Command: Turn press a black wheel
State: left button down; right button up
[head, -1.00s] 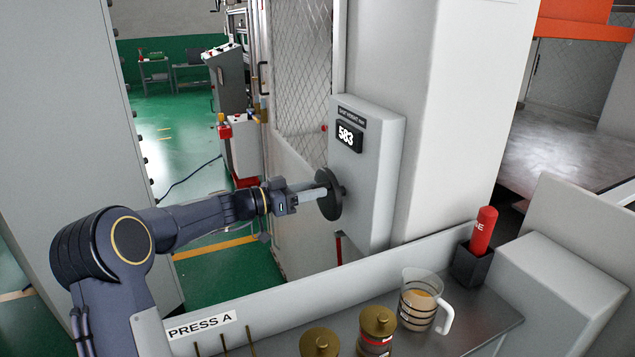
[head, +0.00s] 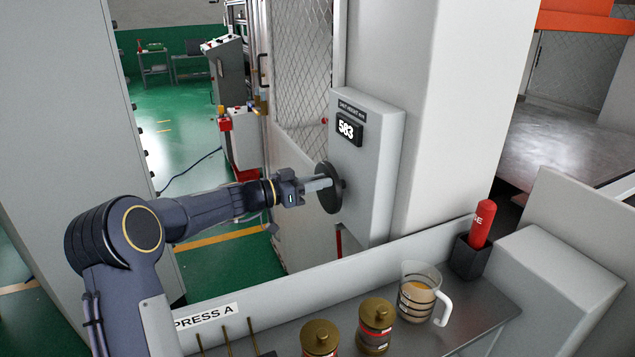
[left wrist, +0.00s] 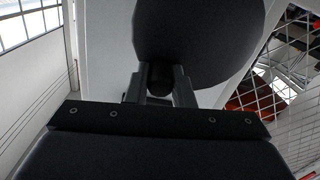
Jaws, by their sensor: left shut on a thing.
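The black wheel (head: 329,188) is a round disc mounted on the front of a grey box (head: 374,165) on the press column. In the left wrist view the wheel (left wrist: 198,40) fills the upper middle, and the gripper's two fingers (left wrist: 159,84) are closed around a dark knob at the wheel's edge. My right gripper is not in view.
A ledge labelled PRESS A (head: 205,316) runs below, with two brass-lidded jars (head: 375,325), a glass jug (head: 418,291) and a red cylinder (head: 481,224) in a black holder. A mesh guard (head: 300,70) stands behind the wheel. Green floor lies open at the left.

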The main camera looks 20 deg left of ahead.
aim_at(324, 170)
pick_arm(q)
jog(key=shift+w+a+n+b, duration=0.25)
jog(key=shift+n+b, duration=0.55)
jog(key=shift+b, duration=0.35)
jog(key=shift+w+a+r+n+b, duration=0.15)
jog(key=shift+a+n+b, duration=0.1)
jog(key=shift+n+b, duration=0.45)
jog(key=shift+w+a+r+n+b, duration=0.1)
jog(key=shift+w+a+n+b, duration=0.15)
jog(key=shift+n, duration=0.45)
jog(key=shift+w+a+r+n+b, duration=0.1)
jog(key=shift+w+a+n+b, duration=0.1)
jog(key=shift+n, duration=0.5)
jog(key=shift+w+a+r+n+b, duration=0.1)
jog(key=shift+w+a+n+b, duration=0.15)
jog(key=shift+n, duration=0.45)
jog(key=c, duration=1.3)
grip_release()
jog(key=shift+o, duration=0.2)
